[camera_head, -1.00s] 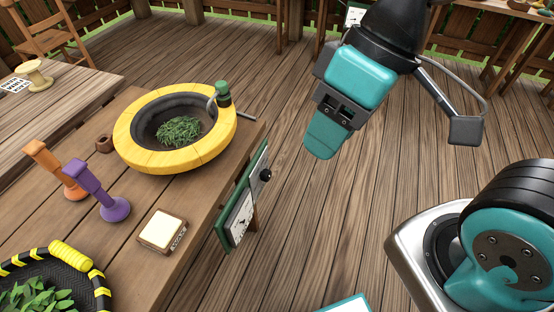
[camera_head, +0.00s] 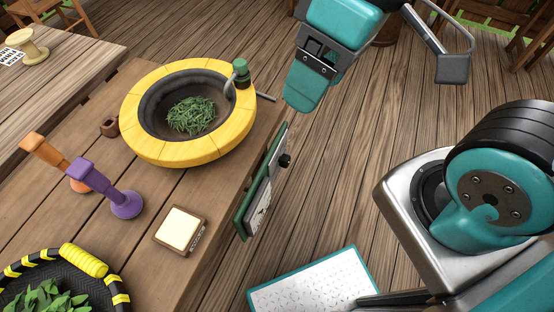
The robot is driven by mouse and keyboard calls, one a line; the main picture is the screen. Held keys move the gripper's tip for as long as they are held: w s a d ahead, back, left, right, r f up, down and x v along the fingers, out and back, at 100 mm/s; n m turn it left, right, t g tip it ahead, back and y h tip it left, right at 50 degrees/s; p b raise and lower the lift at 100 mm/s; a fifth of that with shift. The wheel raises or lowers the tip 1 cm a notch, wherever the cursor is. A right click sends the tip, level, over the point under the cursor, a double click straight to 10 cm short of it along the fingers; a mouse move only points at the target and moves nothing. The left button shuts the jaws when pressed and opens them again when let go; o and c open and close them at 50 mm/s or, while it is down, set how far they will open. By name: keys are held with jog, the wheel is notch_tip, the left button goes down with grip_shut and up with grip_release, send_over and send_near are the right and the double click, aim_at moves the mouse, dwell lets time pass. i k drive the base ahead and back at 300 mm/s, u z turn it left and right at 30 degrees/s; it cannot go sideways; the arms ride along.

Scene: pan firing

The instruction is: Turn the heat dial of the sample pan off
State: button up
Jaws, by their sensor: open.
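A dark round pan with a wide yellow rim (camera_head: 150,141) stands on the wooden table, with green leaves (camera_head: 191,115) in it. A green-capped fitting (camera_head: 241,72) with a metal bar sits at the rim's right side. A green-edged panel (camera_head: 243,215) hangs at the table's right edge and bears a small black knob (camera_head: 285,160). My gripper (camera_head: 304,91), with teal fingers, is in the air above and slightly right of the knob in the picture, apart from it. It is open and seen side-on; nothing shows between the fingers.
A purple stamp-like tool (camera_head: 126,203), an orange one (camera_head: 45,149) and a small box with a pale top (camera_head: 180,229) stand on the table. A black-and-yellow basket (camera_head: 118,285) of leaves is at lower left.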

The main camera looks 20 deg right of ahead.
aim_at(285, 160)
jog(key=k, duration=1)
jog(key=z, duration=1.75)
jog(key=i, duration=1.45)
jog(key=u, duration=1.6)
